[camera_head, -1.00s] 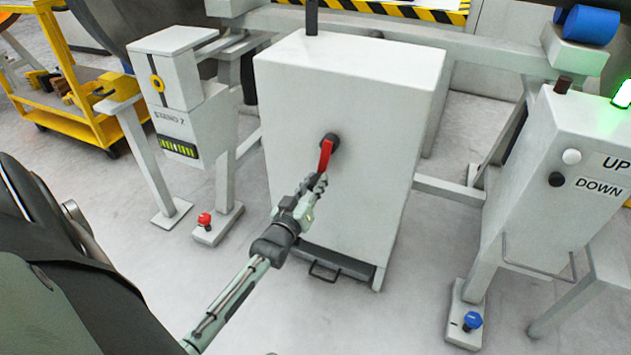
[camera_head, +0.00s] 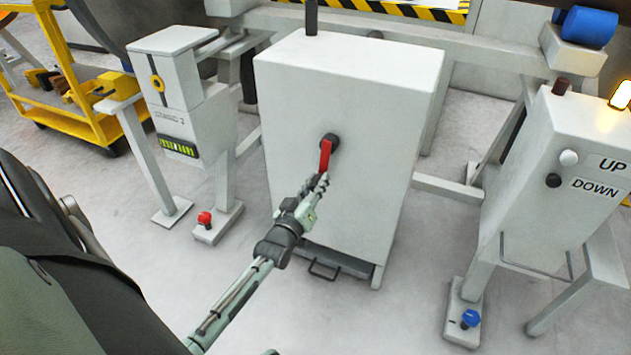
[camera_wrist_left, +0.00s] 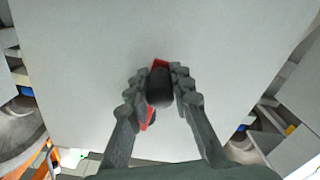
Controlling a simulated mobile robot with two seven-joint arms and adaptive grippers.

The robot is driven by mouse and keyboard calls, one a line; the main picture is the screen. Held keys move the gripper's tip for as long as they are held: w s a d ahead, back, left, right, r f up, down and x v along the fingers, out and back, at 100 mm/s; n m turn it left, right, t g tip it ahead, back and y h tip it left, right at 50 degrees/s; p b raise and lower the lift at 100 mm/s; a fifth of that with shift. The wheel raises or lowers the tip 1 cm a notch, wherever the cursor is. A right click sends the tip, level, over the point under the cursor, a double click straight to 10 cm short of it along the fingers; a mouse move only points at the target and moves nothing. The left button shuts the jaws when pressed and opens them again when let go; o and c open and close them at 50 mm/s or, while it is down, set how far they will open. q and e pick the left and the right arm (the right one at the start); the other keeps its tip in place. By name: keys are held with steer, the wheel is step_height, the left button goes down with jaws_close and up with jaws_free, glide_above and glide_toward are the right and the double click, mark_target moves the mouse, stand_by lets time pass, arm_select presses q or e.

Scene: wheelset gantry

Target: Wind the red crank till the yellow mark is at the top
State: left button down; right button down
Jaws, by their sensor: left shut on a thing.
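The red crank (camera_head: 326,157) is on the front face of the white cabinet (camera_head: 300,110). Its arm hangs down from a dark hub (camera_head: 331,140), tilted slightly to the lower left. My left gripper (camera_head: 321,182) is at the crank's lower end. In the left wrist view, the left gripper (camera_wrist_left: 160,84) is shut around the crank's black knob (camera_wrist_left: 160,88), with red parts of the crank (camera_wrist_left: 150,117) showing beside it. No yellow mark shows on the crank or around its hub. My right gripper is in neither view.
A control box (camera_head: 570,150) with UP and DOWN buttons and a lit amber lamp (camera_head: 622,95) stands at the right. A grey stand (camera_head: 180,95) with a yellow ring is at the left, before a yellow cart (camera_head: 70,125).

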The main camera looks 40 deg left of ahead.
arm_select(q)
steer(key=shift+w+d+r, duration=0.3)
steer(key=shift+w+d, duration=0.05)
steer(key=shift+d, duration=0.3)
steer(key=c, duration=1.3)
jaws_free()
steer(key=shift+f, duration=0.1)
steer(key=shift+a, duration=0.15)
steer(key=shift+s+f, duration=0.1)
steer(key=shift+s, duration=0.2)
steer(key=v, duration=1.1)
steer(key=shift+s, duration=0.2)
